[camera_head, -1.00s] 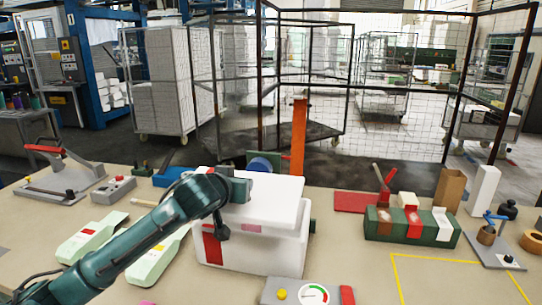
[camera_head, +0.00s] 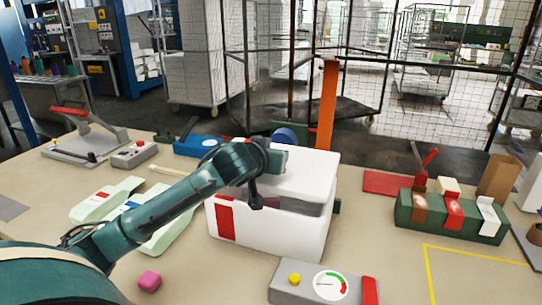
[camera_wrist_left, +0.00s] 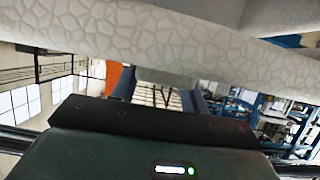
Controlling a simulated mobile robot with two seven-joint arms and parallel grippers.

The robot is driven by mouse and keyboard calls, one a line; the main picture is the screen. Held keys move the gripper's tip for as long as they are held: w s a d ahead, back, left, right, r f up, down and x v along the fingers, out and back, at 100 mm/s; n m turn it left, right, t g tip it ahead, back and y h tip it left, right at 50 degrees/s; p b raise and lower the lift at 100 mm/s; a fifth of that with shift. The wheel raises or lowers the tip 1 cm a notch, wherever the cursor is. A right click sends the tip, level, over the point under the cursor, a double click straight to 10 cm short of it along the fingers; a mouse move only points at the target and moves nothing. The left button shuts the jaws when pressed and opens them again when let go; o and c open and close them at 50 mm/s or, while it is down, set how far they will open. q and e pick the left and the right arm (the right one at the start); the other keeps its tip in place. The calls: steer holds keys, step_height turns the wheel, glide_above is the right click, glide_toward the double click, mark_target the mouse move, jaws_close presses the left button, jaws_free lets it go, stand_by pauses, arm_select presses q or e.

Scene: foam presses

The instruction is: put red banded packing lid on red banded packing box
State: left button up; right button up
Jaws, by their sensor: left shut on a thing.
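The red banded packing box (camera_head: 265,235) is white foam with a red band on its left front, standing upright on the table. The white packing lid (camera_head: 310,165) is over the top of the box. A shaded strip shows under the lid's front edge; I cannot tell whether lid and box touch there. No red band shows on the lid. My left gripper (camera_head: 279,165) is shut on the lid at its left rear, its fingertips mostly hidden. In the left wrist view, pebbled white foam (camera_wrist_left: 200,40) fills the top, close to the gripper. My right gripper is not in view.
Pale green foam pieces (camera_head: 165,235) lie left. A green block with tapes (camera_head: 450,215) stands right. An orange post (camera_head: 327,105) rises behind.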

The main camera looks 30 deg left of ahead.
arm_select(q)
steer(key=shift+f+b, duration=1.5)
steer(key=shift+f, duration=0.7)
steer(key=o, duration=1)
steer(key=shift+o, duration=0.2)
steer(key=v, duration=1.3)
steer(key=shift+b, duration=0.3)
steer(key=shift+s+d, duration=0.1)
steer(key=shift+s, duration=0.05)
